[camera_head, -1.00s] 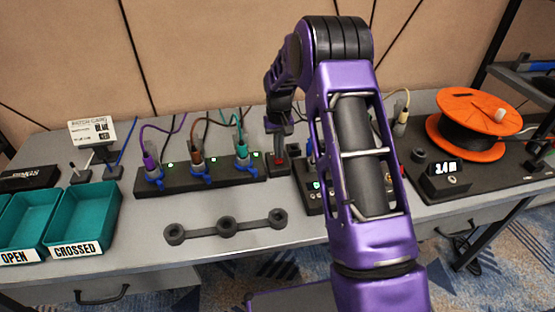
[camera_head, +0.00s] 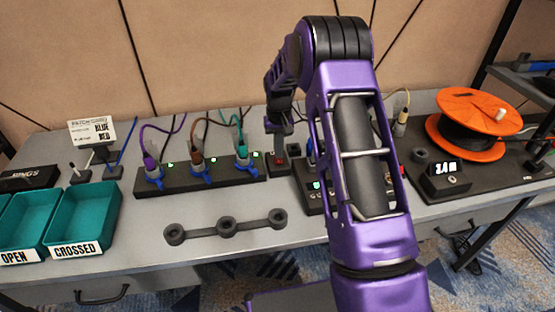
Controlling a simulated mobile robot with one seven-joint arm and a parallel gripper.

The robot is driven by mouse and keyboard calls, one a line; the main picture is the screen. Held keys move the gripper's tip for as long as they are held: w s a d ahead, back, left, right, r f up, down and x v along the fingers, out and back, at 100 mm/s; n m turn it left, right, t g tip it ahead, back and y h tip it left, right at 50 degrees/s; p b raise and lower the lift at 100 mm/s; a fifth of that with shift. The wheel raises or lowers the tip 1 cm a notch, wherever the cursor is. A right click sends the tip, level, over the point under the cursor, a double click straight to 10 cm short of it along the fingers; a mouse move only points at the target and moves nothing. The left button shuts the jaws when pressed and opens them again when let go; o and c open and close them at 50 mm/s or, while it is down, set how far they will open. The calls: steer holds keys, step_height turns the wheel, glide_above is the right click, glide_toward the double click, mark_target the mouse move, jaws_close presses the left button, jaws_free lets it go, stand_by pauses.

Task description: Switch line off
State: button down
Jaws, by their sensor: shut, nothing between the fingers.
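A small dark switch box (camera_head: 280,170) with a red patch on top stands just right of the long black strip (camera_head: 218,178). The strip carries purple, brown and teal cabled plugs with blue collars, and small green lights glow beside them. My gripper (camera_head: 279,146) points down just above the switch box, shut and empty. Its fingertips are small and dark here, and I cannot tell whether they touch the box. The switch's exact position is too small to tell. My arm hides part of a dark panel (camera_head: 316,198) with a lit display.
Teal trays, OPEN (camera_head: 15,257) and CROSSED (camera_head: 77,250), sit at the left. A grey three-ring holder (camera_head: 227,228) lies in front of the strip. An orange spool (camera_head: 470,150) and a small display box (camera_head: 446,182) stand at the right.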

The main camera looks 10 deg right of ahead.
mark_target(279, 161)
steer(key=shift+f+b, duration=0.55)
steer(key=shift+f, duration=0.4)
stand_by(0.5)
steer(key=shift+r, duration=0.1)
steer(key=shift+r+p, duration=2.1)
steer(key=shift+r, duration=1.35)
